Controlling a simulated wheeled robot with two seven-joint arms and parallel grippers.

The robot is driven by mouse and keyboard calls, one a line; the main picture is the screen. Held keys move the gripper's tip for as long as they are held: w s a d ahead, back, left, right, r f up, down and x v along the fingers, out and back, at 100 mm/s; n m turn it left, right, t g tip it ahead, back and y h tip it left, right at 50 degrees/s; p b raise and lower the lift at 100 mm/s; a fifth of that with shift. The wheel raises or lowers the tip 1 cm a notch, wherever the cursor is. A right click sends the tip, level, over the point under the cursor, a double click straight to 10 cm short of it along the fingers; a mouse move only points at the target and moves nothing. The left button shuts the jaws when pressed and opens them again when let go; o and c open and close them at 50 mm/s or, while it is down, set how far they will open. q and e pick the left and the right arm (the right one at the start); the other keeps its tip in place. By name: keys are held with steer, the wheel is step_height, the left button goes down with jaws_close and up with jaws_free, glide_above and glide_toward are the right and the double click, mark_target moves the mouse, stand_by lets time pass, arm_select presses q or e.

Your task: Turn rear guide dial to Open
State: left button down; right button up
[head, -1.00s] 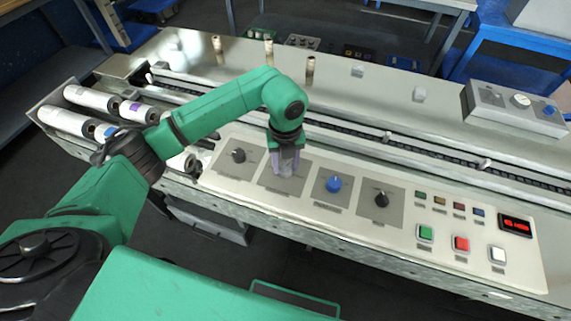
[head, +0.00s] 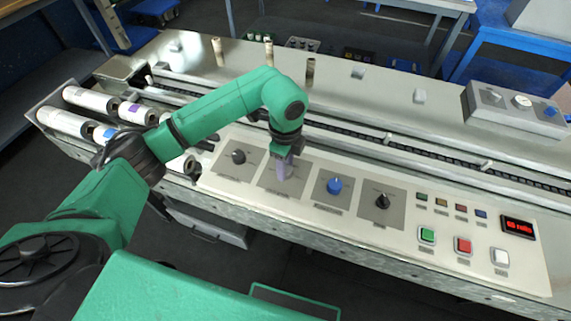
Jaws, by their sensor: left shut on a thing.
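A cream control panel (head: 300,213) carries a row of dials on grey plates. My left gripper (head: 284,172) points down at the second plate from the left (head: 271,186), shut on the dial there. That dial is hidden by the fingers, so its pointer setting cannot be read. A black dial (head: 238,157) is to its left; a blue dial (head: 334,185) and another black dial (head: 382,201) are to its right. The plate labels are too small to read, so I cannot tell which is the rear guide dial. My right gripper is out of view.
Green (head: 427,234), red (head: 463,245) and white (head: 501,256) buttons and a red-lit display (head: 518,226) fill the panel's right side. A conveyor chain (head: 420,149) runs behind. Film rolls (head: 90,99) lie at left. A grey box (head: 515,108) stands at back right.

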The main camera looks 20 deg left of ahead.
arm_select(q)
steer(key=n, duration=0.5)
steer(key=shift+w+r+n+p, duration=0.15)
steer(key=shift+r+n+p, duration=0.15)
steer(key=shift+n, duration=0.1)
steer(key=shift+n+p, duration=0.5)
steer(key=shift+n, duration=0.6)
steer(key=shift+n+p, duration=0.6)
steer(key=shift+n, duration=0.5)
steer(key=shift+f, duration=0.1)
steer(key=shift+c, duration=2.2)
jaws_free()
steer(key=shift+o, duration=0.3)
steer(key=shift+f, duration=0.1)
